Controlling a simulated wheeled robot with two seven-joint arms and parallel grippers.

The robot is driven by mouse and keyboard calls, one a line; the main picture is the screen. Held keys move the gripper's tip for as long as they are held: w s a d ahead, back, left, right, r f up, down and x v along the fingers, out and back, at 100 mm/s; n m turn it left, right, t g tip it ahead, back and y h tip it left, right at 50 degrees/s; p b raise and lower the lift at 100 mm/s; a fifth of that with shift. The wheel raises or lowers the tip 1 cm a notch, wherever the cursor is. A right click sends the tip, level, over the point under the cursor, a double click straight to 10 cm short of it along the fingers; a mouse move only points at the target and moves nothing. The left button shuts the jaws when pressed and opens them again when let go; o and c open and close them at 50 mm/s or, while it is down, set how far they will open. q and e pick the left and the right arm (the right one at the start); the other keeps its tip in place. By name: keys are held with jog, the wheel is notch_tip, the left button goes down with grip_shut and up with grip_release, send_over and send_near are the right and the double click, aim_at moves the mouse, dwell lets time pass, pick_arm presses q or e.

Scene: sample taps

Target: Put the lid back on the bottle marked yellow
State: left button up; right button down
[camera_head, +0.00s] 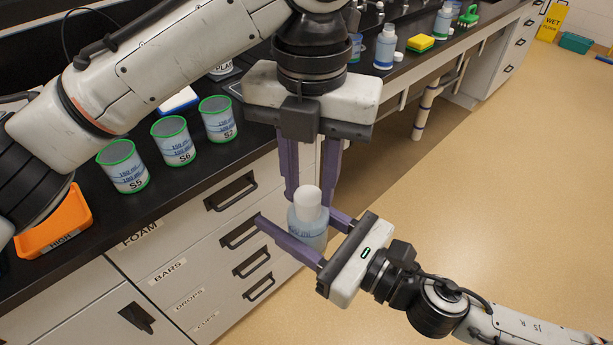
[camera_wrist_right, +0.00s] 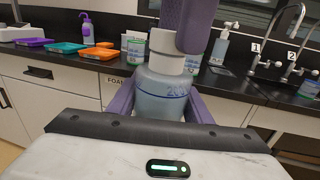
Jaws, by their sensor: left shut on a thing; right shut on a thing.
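A pale blue translucent bottle (camera_head: 308,232) is upright in the air in front of the counter's drawers. My right gripper (camera_head: 300,236) is shut around its body from the side. The bottle (camera_wrist_right: 165,92) also fills the middle of the right wrist view, with blue volume marks; no yellow mark shows. A white lid (camera_head: 307,196) is at the bottle's top, and it shows in the wrist view (camera_wrist_right: 163,42). My left gripper (camera_head: 309,190) points down from above and is shut on the lid. I cannot tell whether the lid is fully seated.
Green-rimmed beakers (camera_head: 172,140) stand on the black counter at left, near an orange tray (camera_head: 55,222). Another bottle (camera_head: 385,48), a loose white cap (camera_head: 398,57) and a yellow sponge (camera_head: 420,43) are farther back.

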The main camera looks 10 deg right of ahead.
pick_arm(q)
jog(key=m, duration=0.6)
jog(key=shift+s+d+m, duration=0.15)
jog(key=shift+m, duration=0.25)
jog(key=o, duration=1)
jog(key=shift+r, duration=2.25)
jog(key=shift+n, duration=0.3)
